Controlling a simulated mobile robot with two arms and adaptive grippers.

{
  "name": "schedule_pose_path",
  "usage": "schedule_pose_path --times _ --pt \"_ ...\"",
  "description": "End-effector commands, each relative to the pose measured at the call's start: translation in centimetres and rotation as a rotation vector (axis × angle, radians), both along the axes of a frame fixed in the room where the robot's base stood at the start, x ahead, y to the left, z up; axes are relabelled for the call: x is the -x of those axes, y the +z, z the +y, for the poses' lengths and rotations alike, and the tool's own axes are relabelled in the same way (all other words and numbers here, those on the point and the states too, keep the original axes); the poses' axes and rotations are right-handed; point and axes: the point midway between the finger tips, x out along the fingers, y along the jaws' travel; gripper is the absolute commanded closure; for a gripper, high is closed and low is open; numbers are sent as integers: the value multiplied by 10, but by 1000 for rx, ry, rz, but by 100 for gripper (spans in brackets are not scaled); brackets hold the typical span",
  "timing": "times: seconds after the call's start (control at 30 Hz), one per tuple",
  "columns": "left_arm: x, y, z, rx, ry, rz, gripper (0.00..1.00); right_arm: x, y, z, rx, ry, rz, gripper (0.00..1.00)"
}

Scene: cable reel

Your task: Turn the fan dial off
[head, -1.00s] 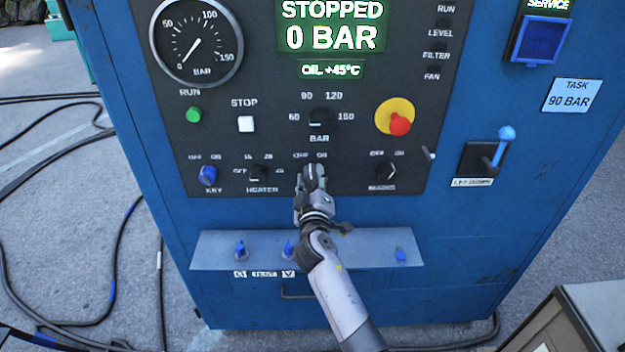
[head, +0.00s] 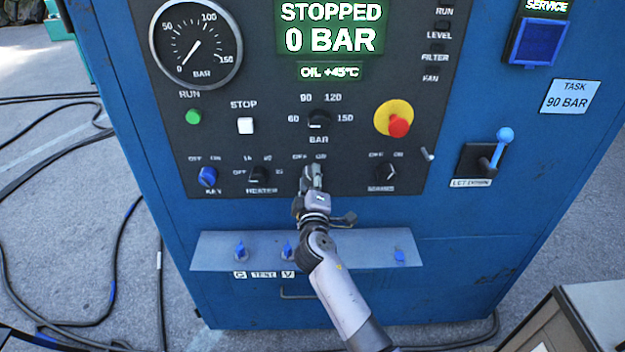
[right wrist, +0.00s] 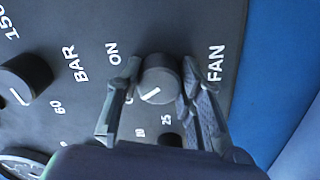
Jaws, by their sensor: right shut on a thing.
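The fan dial (right wrist: 158,77) is a dark round knob on the black control panel, beside the FAN label in the right wrist view. Its white mark points toward the partly hidden OFF label, away from ON. My right gripper (head: 312,178) is at the panel and hides the dial in the head view. In the right wrist view my right gripper (right wrist: 160,80) has one finger on each side of the dial and is shut on it. My left gripper is not in view.
The heater dial (head: 258,174) is left of my gripper and another dial (head: 386,172) is right. The pressure dial (head: 318,119) is above. A ledge with small blue knobs (head: 220,252) lies below. A red emergency button (head: 399,126) and blue-handled lever (head: 503,137) are farther right.

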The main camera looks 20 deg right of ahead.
Motion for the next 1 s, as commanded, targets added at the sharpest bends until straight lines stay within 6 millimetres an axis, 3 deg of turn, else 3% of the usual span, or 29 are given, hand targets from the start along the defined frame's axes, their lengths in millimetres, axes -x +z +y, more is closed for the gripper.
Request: schedule_pose_path --times 0.17,0.2,0.5,0.83,1.0 --pt "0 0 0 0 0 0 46 0 1 1 3 2 -1 94" --pt "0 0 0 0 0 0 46 0 0 1 3 2 -1 65" --pt "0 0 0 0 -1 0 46 0 0 0 1 1 0 46" --pt "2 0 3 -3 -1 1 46 3 -1 1 0 0 1 46" --pt "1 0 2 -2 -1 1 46 25 -2 8 -1 2 1 46"
